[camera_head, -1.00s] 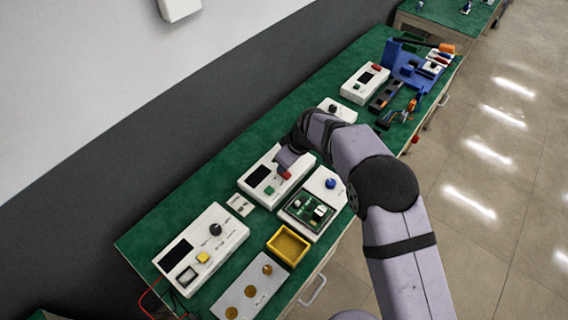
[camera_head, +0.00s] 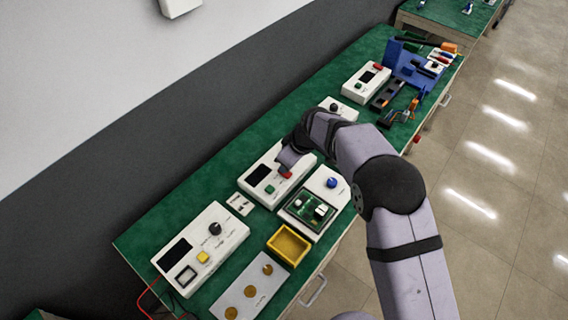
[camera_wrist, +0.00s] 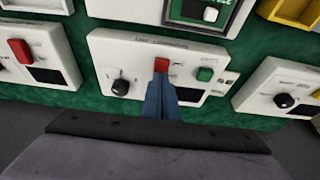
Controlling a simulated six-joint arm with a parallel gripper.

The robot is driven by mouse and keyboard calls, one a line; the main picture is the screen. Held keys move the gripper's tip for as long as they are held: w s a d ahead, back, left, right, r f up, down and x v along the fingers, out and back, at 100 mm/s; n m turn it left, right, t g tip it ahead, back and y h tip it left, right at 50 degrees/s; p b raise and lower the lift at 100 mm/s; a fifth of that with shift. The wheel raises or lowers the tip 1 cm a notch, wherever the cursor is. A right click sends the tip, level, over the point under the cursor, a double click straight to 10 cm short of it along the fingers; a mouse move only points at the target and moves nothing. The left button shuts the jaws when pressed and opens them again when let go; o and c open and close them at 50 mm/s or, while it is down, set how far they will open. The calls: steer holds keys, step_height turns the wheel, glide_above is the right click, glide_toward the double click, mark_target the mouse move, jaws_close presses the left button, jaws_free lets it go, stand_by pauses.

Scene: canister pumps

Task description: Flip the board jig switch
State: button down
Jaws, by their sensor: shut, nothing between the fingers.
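A white box (camera_wrist: 140,52) with a red switch (camera_wrist: 161,65), green button (camera_wrist: 205,74) and black knob (camera_wrist: 121,87) lies under my gripper. My gripper (camera_wrist: 160,80) is shut and empty, its tips right at the red switch; I cannot tell if they touch it. In the head view the box (camera_head: 256,175) is partly hidden by my wrist, with the red switch (camera_head: 286,173) just below it. Beside it stands a white unit (camera_head: 325,184) with a blue knob (camera_head: 331,183) and a green circuit board (camera_head: 304,211). The box's label is unreadable.
A white box with a yellow button (camera_head: 203,257) stands at lower left. A yellow tray (camera_head: 288,245) and a plate with round discs (camera_head: 249,292) lie at the front. Another white box (camera_head: 366,83) and a blue rack (camera_head: 409,70) stand farther back. Bare green bench top lies along the wall.

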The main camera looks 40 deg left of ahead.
steer(key=shift+d+f, duration=0.35)
steer(key=shift+d, duration=0.25)
steer(key=shift+r, duration=0.1)
steer(key=shift+r, duration=0.2)
steer(key=a+b+v, duration=0.1)
steer(key=v, duration=1.2)
steer(key=shift+d+r, duration=0.2)
steer(key=shift+r, duration=0.35)
steer(key=shift+a+r+b, duration=0.15)
steer(key=shift+a+b, duration=0.55)
steer(key=shift+b, duration=0.5)
